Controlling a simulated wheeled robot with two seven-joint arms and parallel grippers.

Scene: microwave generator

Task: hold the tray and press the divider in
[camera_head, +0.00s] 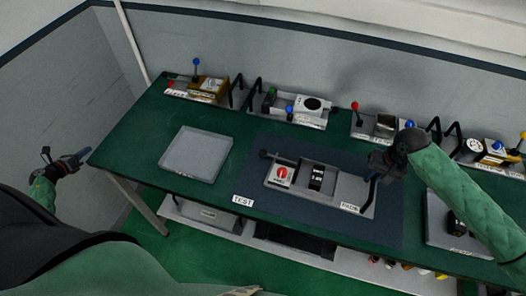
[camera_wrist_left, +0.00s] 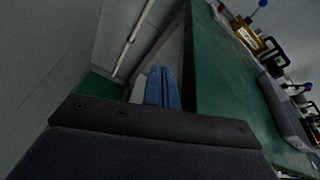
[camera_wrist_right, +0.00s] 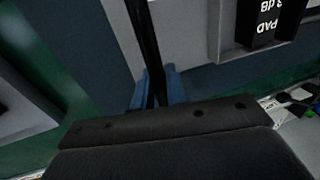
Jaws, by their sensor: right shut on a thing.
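A grey tray (camera_head: 341,193) lies on the dark blue mat in the middle of the table. In it sit a white module with a red knob (camera_head: 281,175) and a black module (camera_head: 317,178); the black one reads "PAD" in the right wrist view (camera_wrist_right: 265,22). I cannot tell which part is the divider. My right gripper (camera_head: 378,163) is shut on the tray's black handle (camera_head: 371,190); the handle runs between its blue fingers in the right wrist view (camera_wrist_right: 157,88). My left gripper (camera_head: 82,155) is empty, off the table's left edge, its fingers together.
A flat grey plate (camera_head: 196,153) lies left of the mat (camera_head: 252,160). Several trays with modules, levers and black handles line the back, among them one with a white module (camera_head: 311,105). Another grey tray (camera_head: 437,222) lies at right, partly behind my right arm.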

